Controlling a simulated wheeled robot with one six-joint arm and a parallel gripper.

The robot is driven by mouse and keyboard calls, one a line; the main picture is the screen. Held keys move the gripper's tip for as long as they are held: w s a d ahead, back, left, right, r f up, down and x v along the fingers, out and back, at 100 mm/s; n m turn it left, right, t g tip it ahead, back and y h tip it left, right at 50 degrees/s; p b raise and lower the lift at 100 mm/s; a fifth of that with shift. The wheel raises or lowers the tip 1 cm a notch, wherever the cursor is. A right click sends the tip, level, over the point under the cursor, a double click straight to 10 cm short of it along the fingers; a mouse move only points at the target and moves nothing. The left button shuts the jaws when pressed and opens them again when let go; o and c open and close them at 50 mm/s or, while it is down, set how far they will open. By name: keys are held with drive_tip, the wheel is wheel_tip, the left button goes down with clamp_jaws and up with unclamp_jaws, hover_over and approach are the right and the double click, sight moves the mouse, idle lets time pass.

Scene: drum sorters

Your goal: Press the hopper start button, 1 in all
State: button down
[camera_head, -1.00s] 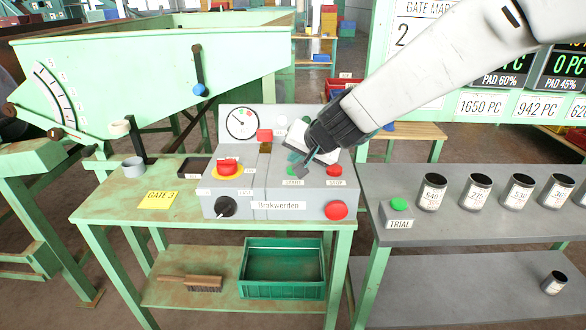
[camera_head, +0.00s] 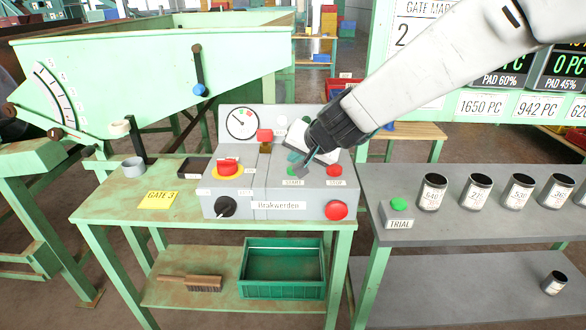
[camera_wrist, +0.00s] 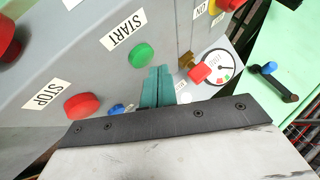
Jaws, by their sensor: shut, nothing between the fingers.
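The green START button (camera_wrist: 141,55) sits on the sloped face of the grey control box (camera_head: 262,207), with its START label (camera_wrist: 122,29) beside it. In the wrist view the teal fingers (camera_wrist: 157,85) point toward the panel, just beside the green button. I cannot tell whether they touch the panel.
The red STOP button (camera_head: 334,171) is close on the right. A red-and-yellow switch (camera_head: 228,168), black knob (camera_head: 225,207) and red button (camera_head: 337,210) are on the box. A TRIAL box (camera_head: 398,214) with a green button stands on the grey table, near several labelled cans.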

idle(0.6)
drive_tip(key=shift+f, duration=0.45)
drive_tip(key=shift+f, duration=0.5)
idle(0.5)
drive_tip(key=shift+r, duration=0.95)
drive_tip(key=shift+r, duration=2.5)
drive_tip(key=shift+s, duration=0.1)
